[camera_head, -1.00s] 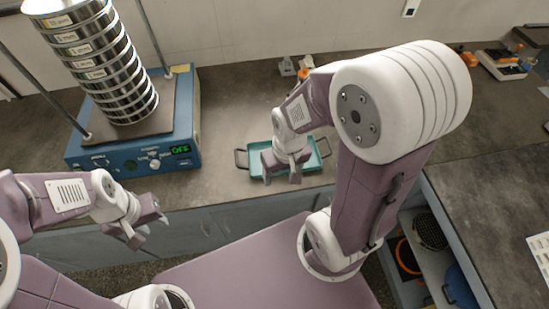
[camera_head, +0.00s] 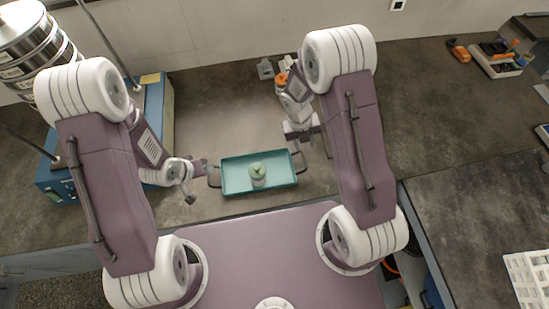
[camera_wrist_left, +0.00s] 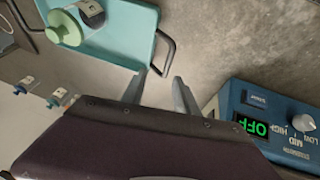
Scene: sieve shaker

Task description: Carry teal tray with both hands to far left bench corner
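The teal tray (camera_head: 235,180) lies on the bench with a dark handle at each short end. In the left wrist view the tray (camera_wrist_left: 125,38) and jar (camera_wrist_left: 66,28) show at upper left. My left gripper (camera_head: 197,182) is at the tray's left handle (camera_head: 212,177). In the left wrist view its fingers (camera_wrist_left: 160,82) are apart, with the handle (camera_wrist_left: 167,52) near their tips. My right gripper (camera_head: 309,145) is beside the right handle (camera_head: 301,162) and looks open; its contact is unclear.
The blue sieve shaker (camera_head: 55,182) stands left of the tray, partly behind my left arm. It also shows in the left wrist view (camera_wrist_left: 275,125). Small items (camera_head: 267,68) sit behind the tray. The bench right of my right arm is mostly clear.

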